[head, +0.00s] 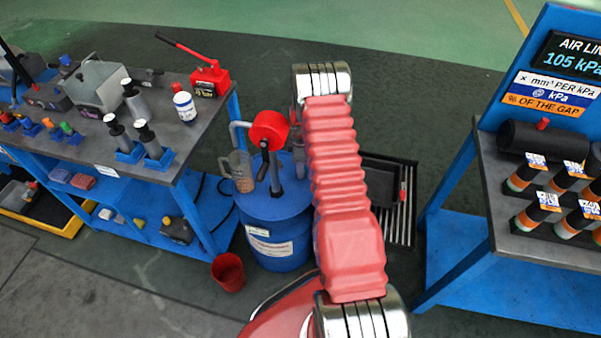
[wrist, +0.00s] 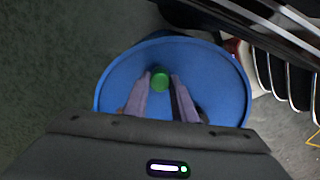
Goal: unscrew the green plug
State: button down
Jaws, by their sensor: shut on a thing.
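In the wrist view, the green plug (wrist: 160,82) is a small round green piece seen from above, between the tips of my fingers. My gripper (wrist: 161,77) is shut on it, with one pale finger on each side. Behind it is a round blue top (wrist: 125,72) with a raised rim. I cannot tell whether the plug is seated in that top or clear of it. In the head view my red ribbed arm crosses the middle, and neither my gripper nor the plug shows.
A blue drum (head: 277,245) with a red-headed pump (head: 268,129) and a clear jug (head: 240,170) stands left of my arm. A red bucket (head: 228,272) is on the floor. A tool bench (head: 95,150) is at left, a blue gauge stand (head: 460,260) at right.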

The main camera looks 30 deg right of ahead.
jog(key=shift+n, duration=0.7)
jog(key=shift+s, duration=0.1)
jog(key=n, duration=0.3)
jog(key=shift+n, duration=1.1)
jog(key=shift+n, duration=2.6)
